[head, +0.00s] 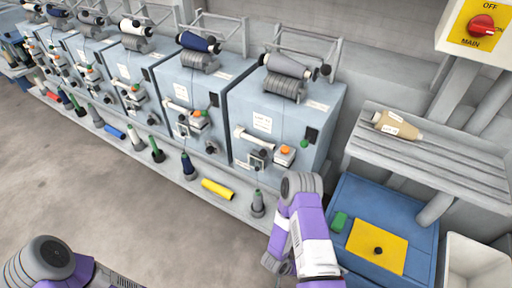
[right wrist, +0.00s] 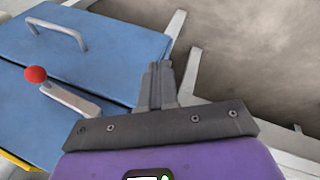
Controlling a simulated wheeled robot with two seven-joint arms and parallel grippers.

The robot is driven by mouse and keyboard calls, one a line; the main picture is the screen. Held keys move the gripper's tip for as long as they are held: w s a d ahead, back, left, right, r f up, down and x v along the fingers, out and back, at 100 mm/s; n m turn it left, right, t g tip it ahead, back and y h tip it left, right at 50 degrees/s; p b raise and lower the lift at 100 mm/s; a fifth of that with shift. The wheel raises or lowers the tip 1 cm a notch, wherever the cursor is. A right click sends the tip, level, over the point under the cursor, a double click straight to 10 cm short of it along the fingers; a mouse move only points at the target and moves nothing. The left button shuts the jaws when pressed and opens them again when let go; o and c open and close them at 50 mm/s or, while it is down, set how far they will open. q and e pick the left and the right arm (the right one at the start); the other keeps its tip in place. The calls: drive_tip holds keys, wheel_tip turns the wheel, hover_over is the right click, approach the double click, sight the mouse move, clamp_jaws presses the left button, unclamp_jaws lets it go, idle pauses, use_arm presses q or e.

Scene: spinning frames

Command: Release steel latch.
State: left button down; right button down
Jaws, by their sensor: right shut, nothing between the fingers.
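In the right wrist view a pale grey lever, which looks like the steel latch (right wrist: 70,101), lies across the edge of a blue panel and ends in a red ball knob (right wrist: 36,74). My right gripper (right wrist: 158,68) is shut and empty. In that picture its fingertips are to the right of the latch and apart from it, over the right part of the blue panel (right wrist: 115,50).
A grey bar handle (right wrist: 58,30) sits on the blue panel. A row of blue-grey spinning machines (head: 280,115) stands on a ledge with several bobbins. A blue cabinet (head: 375,200) with a yellow plate (head: 377,247) stands right, below a slatted shelf (head: 440,160). The floor at left is clear.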

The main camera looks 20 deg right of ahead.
drive_tip(key=a+r+n+t+y+p, duration=0.1)
drive_tip(key=a+r+n+y+p, duration=0.2)
drive_tip(key=a+r+y, duration=0.6)
drive_tip(key=a+r+n, duration=0.1)
drive_tip(key=a+r, duration=0.4)
drive_tip(key=a, duration=0.4)
drive_tip(key=shift+a+r, duration=0.2)
drive_tip(key=shift+r, duration=0.05)
drive_tip(key=shift+w, duration=0.1)
